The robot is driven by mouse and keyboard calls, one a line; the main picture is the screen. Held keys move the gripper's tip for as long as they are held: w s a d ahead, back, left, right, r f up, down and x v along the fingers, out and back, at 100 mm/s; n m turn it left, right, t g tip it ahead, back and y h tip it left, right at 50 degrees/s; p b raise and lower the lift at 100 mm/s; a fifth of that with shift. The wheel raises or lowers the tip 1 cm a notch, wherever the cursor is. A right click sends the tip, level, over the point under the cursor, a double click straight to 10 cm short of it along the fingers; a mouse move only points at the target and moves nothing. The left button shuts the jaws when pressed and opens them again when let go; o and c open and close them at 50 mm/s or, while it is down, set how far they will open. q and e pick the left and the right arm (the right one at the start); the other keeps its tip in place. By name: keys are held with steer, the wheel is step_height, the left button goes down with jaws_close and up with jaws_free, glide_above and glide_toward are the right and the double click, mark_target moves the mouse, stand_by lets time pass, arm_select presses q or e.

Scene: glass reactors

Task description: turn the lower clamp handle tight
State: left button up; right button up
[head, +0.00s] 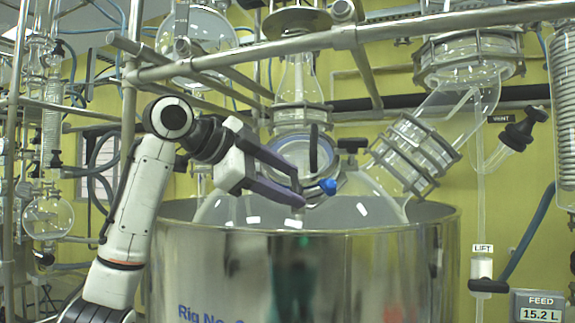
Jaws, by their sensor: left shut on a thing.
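My left arm comes in from the left, and my left gripper (300,193) is in front of the glass vessel's neck, above the steel tub. Its fingers are shut on a small handle with a blue end (328,186), which I take to be the lower clamp handle. The blue end sticks out to the right of the fingertips; the rest of the handle is hidden by the fingers. Just above is a round clamped port (290,152) with a black upright handle (314,148). My right gripper is not in view.
The shiny steel tub (330,265) stands below my gripper. A metal rail (250,52) crosses above my arm. Glassware and hoses crowd the left.

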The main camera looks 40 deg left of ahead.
arm_select(q)
steer(key=shift+r+m+g+h+p, duration=0.15)
steer(key=shift+m+g+h+p, duration=0.2)
steer(key=shift+m+g, duration=0.5)
steer(key=shift+w+m, duration=0.1)
steer(key=shift+m, duration=0.25)
steer(key=o, duration=1.1)
steer(key=shift+c, duration=0.2)
steer(key=shift+a, duration=0.1)
steer(key=v, duration=1)
steer(key=shift+s, duration=0.2)
